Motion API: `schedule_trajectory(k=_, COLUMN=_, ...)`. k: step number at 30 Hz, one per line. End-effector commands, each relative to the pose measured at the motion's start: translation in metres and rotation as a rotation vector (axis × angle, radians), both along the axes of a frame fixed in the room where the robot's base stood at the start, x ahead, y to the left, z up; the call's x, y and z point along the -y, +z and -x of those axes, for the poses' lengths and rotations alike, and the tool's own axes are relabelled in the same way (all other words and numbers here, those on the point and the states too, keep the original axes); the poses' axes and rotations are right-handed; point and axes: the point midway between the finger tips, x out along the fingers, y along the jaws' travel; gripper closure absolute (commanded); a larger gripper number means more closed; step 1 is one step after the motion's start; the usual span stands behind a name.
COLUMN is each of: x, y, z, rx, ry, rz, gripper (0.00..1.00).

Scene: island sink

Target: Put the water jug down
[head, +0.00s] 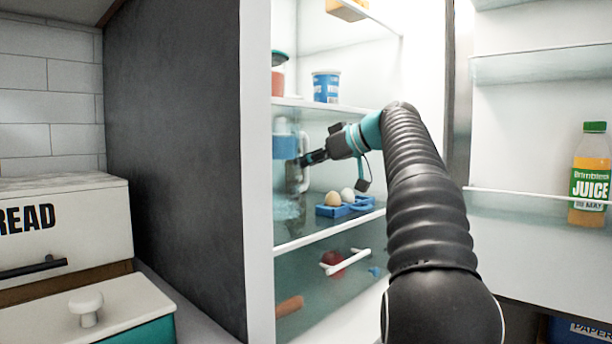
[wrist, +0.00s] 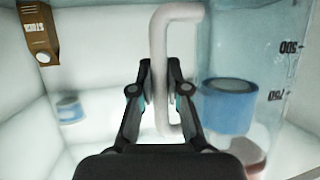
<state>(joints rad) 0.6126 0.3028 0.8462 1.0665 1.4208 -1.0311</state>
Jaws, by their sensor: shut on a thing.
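The water jug (head: 286,147) is clear with a blue band inside. It is upright on or just above the middle fridge shelf, at the left side; I cannot tell whether its base touches the shelf. In the wrist view its clear, marked wall (wrist: 265,40) fills the right side, and its pale grey handle (wrist: 161,55) stands between my fingers. My gripper (head: 308,158) reaches in from the right and is shut on the handle. It also shows in the wrist view (wrist: 160,90), a finger on each side of the handle.
A blue egg holder (head: 345,209) with eggs sits on the shelf right of the jug. A blue-and-white tub (head: 326,87) stands on the shelf above. The open door holds a juice bottle (head: 589,175).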

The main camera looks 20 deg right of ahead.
Motion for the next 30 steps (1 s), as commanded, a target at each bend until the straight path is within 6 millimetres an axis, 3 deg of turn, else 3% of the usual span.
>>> schedule_trajectory(k=10, x=-0.001, y=-0.032, z=0.0, rx=0.001, ry=0.0, rz=-0.002, gripper=1.0)
schedule_trajectory(k=23, x=-0.001, y=-0.038, z=0.0, rx=0.002, ry=0.0, rz=0.0, gripper=1.0)
schedule_trajectory(k=24, x=0.0, y=-0.039, z=-0.001, rx=0.0, ry=0.0, rz=0.0, gripper=0.83)
schedule_trajectory(k=27, x=0.0, y=-0.038, z=-0.001, rx=0.0, ry=0.0, rz=0.0, gripper=0.6)
schedule_trajectory(k=30, x=0.0, y=-0.038, z=-0.001, rx=0.0, ry=0.0, rz=0.0, gripper=0.6)
